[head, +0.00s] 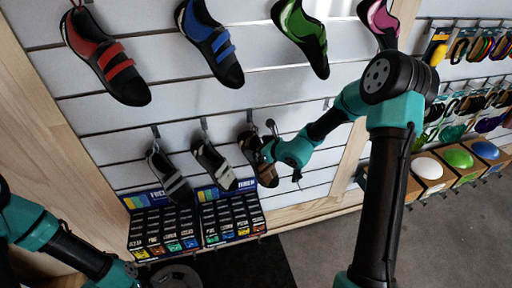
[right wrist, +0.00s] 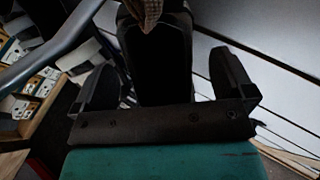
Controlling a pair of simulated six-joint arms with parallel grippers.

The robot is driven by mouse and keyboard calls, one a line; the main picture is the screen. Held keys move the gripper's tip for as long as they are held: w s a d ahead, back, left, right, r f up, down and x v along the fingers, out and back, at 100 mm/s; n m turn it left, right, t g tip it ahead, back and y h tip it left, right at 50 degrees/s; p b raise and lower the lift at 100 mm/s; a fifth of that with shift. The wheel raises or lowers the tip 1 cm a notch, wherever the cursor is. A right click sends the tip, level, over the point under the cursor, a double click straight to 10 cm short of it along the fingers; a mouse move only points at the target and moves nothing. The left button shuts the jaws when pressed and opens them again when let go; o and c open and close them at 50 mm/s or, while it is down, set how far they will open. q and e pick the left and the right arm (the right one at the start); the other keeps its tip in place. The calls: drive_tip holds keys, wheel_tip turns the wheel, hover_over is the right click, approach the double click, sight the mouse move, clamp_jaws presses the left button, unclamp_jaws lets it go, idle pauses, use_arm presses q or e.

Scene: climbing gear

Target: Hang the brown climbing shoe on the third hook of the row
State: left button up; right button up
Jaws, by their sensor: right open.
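The brown climbing shoe (head: 268,178) is at the third hook of the lower row, heel up and toe down, partly covered by my right gripper (head: 266,151). In the right wrist view, the shoe's dark body (right wrist: 158,62) lies between the two spread fingers of my right gripper (right wrist: 165,85), with gaps at both sides. A brown woven heel loop (right wrist: 145,12) shows at the top edge. Whether the loop is seated on the hook is too small to tell. My left arm is at the lower left; its gripper is not visible.
A grey shoe (head: 168,176) and a black-and-white shoe (head: 213,164) hang left of the brown one. Red (head: 108,62), blue (head: 212,45), green (head: 303,38) and pink shoes hang above. Boxes (head: 170,232) stand below. Carabiners and coloured holds (head: 458,157) are at right.

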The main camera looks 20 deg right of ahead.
drive_tip(key=v, duration=1.6)
drive_tip(key=shift+d, duration=0.1)
drive_tip(key=s+a+f+n+g, duration=0.4)
drive_tip(key=s+f+n+g, duration=0.3)
drive_tip(key=f, duration=0.4)
drive_tip(key=s+a+f+n+g, duration=0.4)
drive_tip(key=s+f+n, duration=0.3)
drive_tip(key=f+n, duration=0.25)
drive_tip(key=w+a+f+n+h, duration=0.1)
drive_tip(key=a+f+n, duration=0.5)
drive_tip(key=f+n, duration=0.3)
drive_tip(key=n, duration=0.3)
drive_tip(key=shift+h, duration=0.4)
